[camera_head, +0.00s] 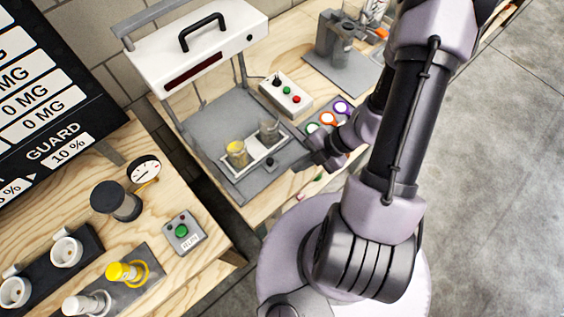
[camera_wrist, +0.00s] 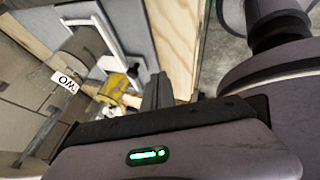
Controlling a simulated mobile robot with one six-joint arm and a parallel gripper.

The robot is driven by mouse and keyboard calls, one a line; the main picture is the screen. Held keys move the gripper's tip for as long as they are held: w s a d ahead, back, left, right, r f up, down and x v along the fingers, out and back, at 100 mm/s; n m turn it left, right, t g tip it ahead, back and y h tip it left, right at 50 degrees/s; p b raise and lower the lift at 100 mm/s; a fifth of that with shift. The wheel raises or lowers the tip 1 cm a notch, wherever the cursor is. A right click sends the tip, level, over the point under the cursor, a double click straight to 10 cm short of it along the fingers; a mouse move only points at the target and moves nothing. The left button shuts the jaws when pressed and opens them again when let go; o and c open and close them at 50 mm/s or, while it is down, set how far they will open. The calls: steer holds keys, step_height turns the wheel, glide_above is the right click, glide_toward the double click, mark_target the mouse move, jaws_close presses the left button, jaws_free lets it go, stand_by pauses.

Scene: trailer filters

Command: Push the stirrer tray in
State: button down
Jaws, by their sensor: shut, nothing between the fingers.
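The stirrer tray (camera_head: 229,173) is a white-rimmed tray with a small black knob (camera_head: 270,162) at its front side. It lies on the grey base plate (camera_head: 207,127) of a white hooded stand. A yellow-filled beaker (camera_head: 237,153) and a clear glass beaker (camera_head: 269,131) stand on it. My gripper (camera_head: 310,164) is shut and empty, to the right of the tray and apparently apart from it. In the wrist view my finger (camera_wrist: 157,94) points towards the yellow beaker (camera_wrist: 118,88) and white rim (camera_wrist: 107,43). Contact cannot be told.
The white hood (camera_head: 197,47) with a black handle overhangs the base plate. A button box (camera_head: 286,95) and coloured rings (camera_head: 327,118) lie right of the stand. A nearer bench holds a green-button box (camera_head: 184,232) and cups. Grey floor (camera_head: 490,170) is open at right.

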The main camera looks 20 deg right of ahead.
mark_target(252, 136)
steer(key=b+x, duration=0.1)
steer(key=x, duration=0.1)
steer(key=shift+a+f, duration=0.1)
steer(key=shift+f, duration=0.25)
steer(key=w+a, duration=0.2)
steer(key=w, duration=0.1)
steer(key=shift+w+a+r+b, duration=0.15)
steer(key=shift+b, duration=0.15)
steer(key=shift+w, duration=0.1)
steer(key=shift+w+r, duration=0.1)
steer(key=shift+w, duration=0.05)
steer(key=w+a+p, duration=0.1)
steer(key=w+p, duration=0.1)
steer(key=w, duration=0.2)
steer(key=w+a+p, duration=0.2)
steer(key=w, duration=0.3)
steer(key=w+a+p, duration=0.1)
steer(key=w+p, duration=0.2)
steer(key=w, duration=0.1)
steer(key=shift+w+a, duration=0.25)
steer(key=shift+w, duration=0.05)
